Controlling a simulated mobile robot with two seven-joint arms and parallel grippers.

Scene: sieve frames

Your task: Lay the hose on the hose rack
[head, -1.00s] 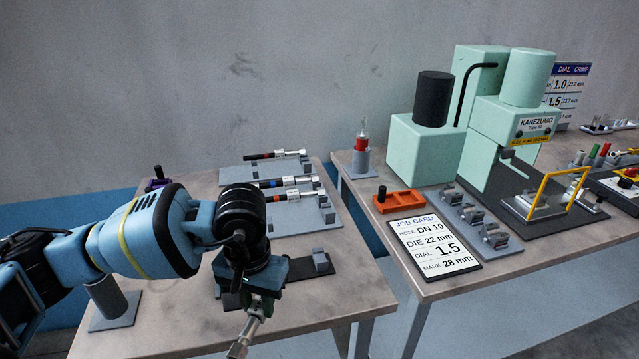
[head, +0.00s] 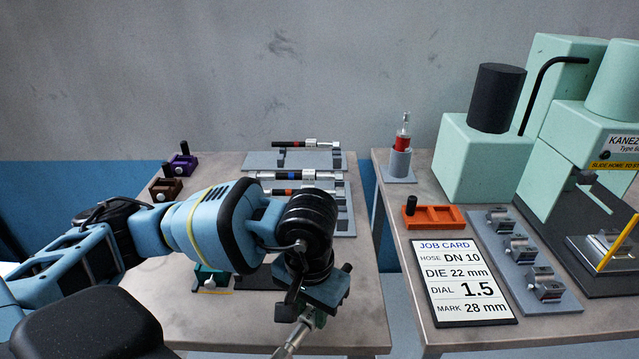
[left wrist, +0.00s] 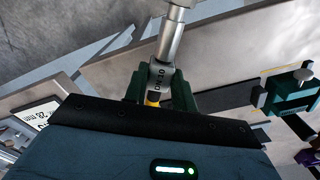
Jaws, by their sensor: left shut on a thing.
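My left gripper (head: 312,312) is shut on a hose (left wrist: 154,92). In the left wrist view its green fingers sit on both sides of a grey piece marked DN20 or DN10, with a yellow band and a silver metal end (left wrist: 168,45). In the head view the silver end (head: 292,340) points down to the lower left, in front of the left table. Grey racks stand at the back of that table. The rear rack (head: 262,161) bears a dark hose (head: 292,143) with a red band. The nearer rack (head: 343,215) bears hoses with blue and orange bands, partly hidden by my arm.
Purple (head: 182,163) and brown (head: 165,188) blocks stand at the left table's left edge. A green fixture (head: 208,277) is partly behind my arm. The right table holds a job card (head: 465,283), an orange tray (head: 434,217) and a pale green press (head: 480,165). A gap separates the tables.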

